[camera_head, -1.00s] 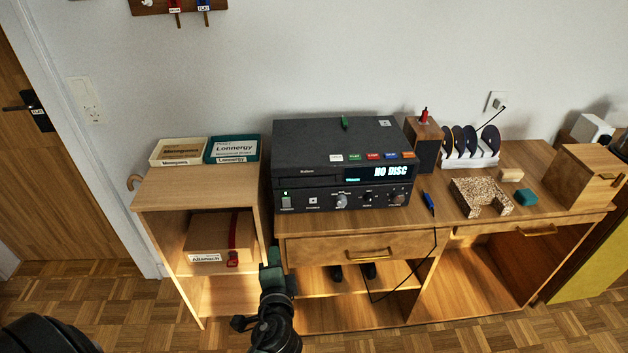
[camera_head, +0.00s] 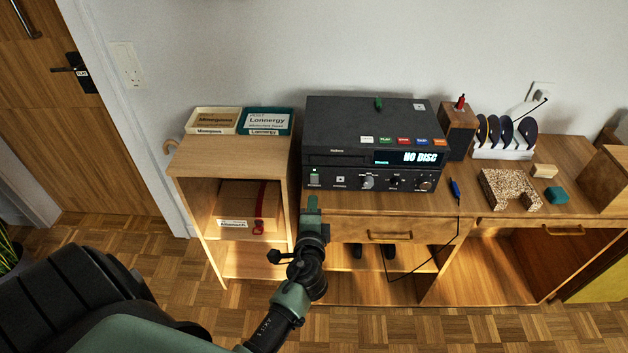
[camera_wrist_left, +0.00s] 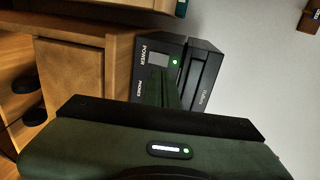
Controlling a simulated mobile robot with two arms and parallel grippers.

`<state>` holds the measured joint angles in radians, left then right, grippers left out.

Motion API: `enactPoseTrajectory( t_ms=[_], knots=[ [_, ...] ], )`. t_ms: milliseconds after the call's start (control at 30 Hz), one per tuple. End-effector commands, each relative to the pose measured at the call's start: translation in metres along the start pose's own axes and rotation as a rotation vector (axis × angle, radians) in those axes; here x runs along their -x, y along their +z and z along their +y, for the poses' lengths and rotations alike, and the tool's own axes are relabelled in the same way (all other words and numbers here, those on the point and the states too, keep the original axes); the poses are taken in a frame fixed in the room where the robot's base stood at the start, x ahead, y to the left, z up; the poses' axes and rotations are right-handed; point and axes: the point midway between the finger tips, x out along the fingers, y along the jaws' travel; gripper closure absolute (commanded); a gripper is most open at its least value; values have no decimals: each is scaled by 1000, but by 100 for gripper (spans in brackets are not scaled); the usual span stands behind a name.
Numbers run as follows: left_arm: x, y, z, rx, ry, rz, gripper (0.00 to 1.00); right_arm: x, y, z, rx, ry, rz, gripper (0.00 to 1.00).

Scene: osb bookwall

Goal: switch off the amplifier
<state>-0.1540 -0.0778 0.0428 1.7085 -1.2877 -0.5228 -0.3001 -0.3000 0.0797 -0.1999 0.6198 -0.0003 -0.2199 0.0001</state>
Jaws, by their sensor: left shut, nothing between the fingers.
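The amplifier is the lower unit (camera_head: 350,182) of a black stack on the desk, with knobs and a power switch (camera_head: 314,180) at its left end. A small green light glows by the switch. The unit above it shows "NO DISC". In the left wrist view the switch (camera_wrist_left: 158,59) sits under the word POWER, with the green light lit beside it. My left gripper (camera_head: 311,203) is shut and empty, just in front of and below the switch. In the wrist view its fingers (camera_wrist_left: 172,88) point at the panel near the switch; I cannot tell whether they touch. My right gripper is not in view.
A low wooden shelf (camera_head: 231,159) stands left of the desk, with two trays on top and a box inside. The desk drawer (camera_head: 380,232) is below the amplifier. A blue pen-like object (camera_head: 455,191), speaker (camera_head: 457,131) and disc rack (camera_head: 503,153) are to the right.

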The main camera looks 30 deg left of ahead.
Motion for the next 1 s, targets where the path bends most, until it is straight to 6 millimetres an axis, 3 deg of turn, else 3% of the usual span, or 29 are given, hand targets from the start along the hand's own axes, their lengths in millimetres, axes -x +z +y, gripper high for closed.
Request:
enactPoseTrajectory(
  t_ms=[200, 400, 1000],
  knots=[
    [-48, 0, -2, -1, -1, 0, 100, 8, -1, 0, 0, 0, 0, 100],
    [-74, 0, -11, -1, 0, 0, 100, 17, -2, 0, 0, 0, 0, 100],
    [-89, 0, -15, 0, -1, 0, 100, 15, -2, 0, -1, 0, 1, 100]
  ],
)
